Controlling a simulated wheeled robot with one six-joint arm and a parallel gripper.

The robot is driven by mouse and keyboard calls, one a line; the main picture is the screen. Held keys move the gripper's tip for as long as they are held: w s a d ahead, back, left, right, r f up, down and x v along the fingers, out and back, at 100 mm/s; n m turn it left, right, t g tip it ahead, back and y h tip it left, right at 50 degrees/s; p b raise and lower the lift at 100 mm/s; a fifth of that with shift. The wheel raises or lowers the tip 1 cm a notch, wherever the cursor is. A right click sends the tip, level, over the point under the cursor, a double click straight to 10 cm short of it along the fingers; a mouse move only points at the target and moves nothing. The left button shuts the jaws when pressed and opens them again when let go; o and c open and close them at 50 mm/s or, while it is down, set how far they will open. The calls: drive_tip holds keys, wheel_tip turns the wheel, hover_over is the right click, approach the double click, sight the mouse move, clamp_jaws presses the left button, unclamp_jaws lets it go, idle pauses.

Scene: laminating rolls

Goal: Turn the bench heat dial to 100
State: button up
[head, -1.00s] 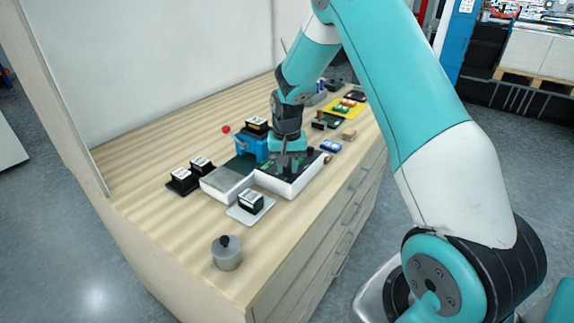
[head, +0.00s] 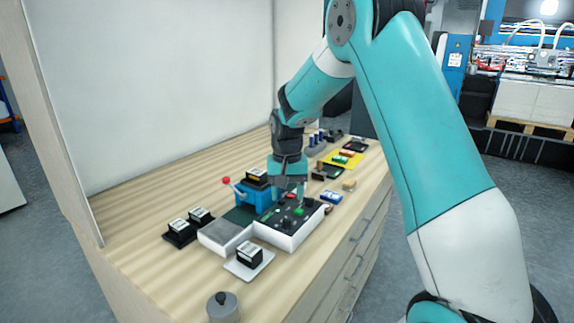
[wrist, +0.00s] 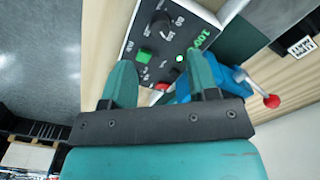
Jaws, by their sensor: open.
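The bench heat dial is a black knob (wrist: 160,24) on the dark top of a control box (head: 288,236) with white sides. Numbers such as 60 and 80 ring it in the wrist view; its exact pointer setting is too small to read. A green readout (wrist: 201,38) beside it looks like 100. My gripper (wrist: 160,70) is open and empty, its fingers apart above the panel and clear of the dial. In the head view my gripper (head: 288,194) is over the box's far part.
A green button (wrist: 143,56), a lit green lamp (wrist: 180,58) and a partly hidden red button (wrist: 162,87) share the panel. A blue press (head: 250,193) with a red-knobbed lever stands close beside it. Black blocks (head: 249,253) sit nearby. A grey weight (head: 223,306) stands at the front.

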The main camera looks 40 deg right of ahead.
wheel_tip(320, 180, up, 10)
drive_tip(key=shift+b, duration=0.4)
drive_tip(key=shift+f, duration=0.15)
drive_tip(key=s+a+r+n+y, duration=0.2)
drive_tip(key=s+a+n, duration=0.5)
drive_tip(key=s+a, duration=0.65)
drive_tip(key=s+a+f+n+y, duration=0.2)
drive_tip(key=s+a+n, duration=0.4)
drive_tip(key=s+a, duration=0.4)
drive_tip(key=s, duration=0.5)
drive_tip(key=shift+a+n, duration=0.35)
drive_tip(key=shift+n, duration=0.05)
